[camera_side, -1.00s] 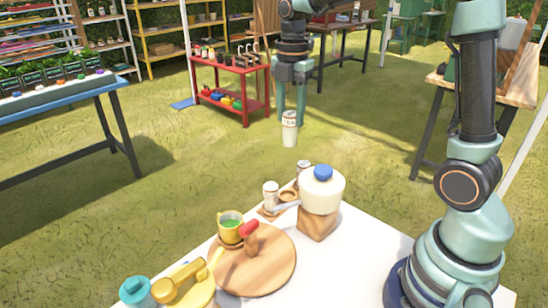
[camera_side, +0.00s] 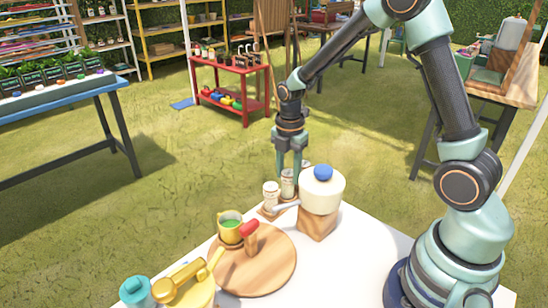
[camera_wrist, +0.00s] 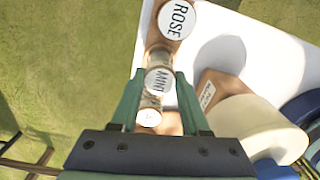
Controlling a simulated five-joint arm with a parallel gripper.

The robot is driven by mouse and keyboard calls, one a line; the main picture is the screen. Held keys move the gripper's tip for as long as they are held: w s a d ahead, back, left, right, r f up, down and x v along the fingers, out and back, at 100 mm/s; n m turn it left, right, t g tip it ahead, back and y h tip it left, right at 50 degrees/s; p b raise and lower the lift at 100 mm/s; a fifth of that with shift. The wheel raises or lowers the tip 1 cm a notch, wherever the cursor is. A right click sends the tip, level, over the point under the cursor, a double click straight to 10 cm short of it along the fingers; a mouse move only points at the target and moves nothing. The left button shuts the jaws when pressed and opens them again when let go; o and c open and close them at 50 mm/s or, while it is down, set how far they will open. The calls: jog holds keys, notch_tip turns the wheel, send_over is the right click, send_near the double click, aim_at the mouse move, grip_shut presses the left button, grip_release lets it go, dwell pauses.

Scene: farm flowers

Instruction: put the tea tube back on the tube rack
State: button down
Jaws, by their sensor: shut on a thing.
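A white tea tube with a MINT cap (camera_wrist: 159,80) is between the fingers of my gripper (camera_wrist: 150,90). In the side view the tube (camera_side: 288,184) stands upright at the middle place of the wooden tube rack (camera_side: 268,212). Its lower end meets the rack; I cannot tell whether it is fully seated. My gripper (camera_side: 291,166) points down and is shut on its upper part. The ROSE tube (camera_wrist: 177,20) and a third tube (camera_wrist: 149,117) stand on either side of it. The third tube's label is partly hidden.
A cream pot with a blue knob (camera_side: 322,191) stands on a wooden block close to the rack's right. A yellow cup (camera_side: 230,228) and red-topped object (camera_side: 249,236) are on a round board (camera_side: 275,270). Grass lies beyond the white table's edge.

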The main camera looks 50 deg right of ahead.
jog(key=shift+f, duration=0.25)
jog(key=shift+c, duration=1.9)
grip_release()
notch_tip(320, 180, up, 12)
jog(key=shift+s+a+r+m+t, duration=1.05)
jog(key=shift+s+m, duration=0.95)
jog(key=shift+m, duration=1.3)
jog(key=shift+s+a+r+m+t, duration=0.7)
jog(key=shift+s+r+m, duration=0.95)
jog(key=shift+m, duration=1.65)
jog(key=shift+s+a+r+m+t, duration=0.9)
jog(key=shift+s+m, duration=1.45)
jog(key=shift+m, duration=0.95)
jog(key=shift+d+f, duration=0.1)
jog(key=shift+d, duration=0.1)
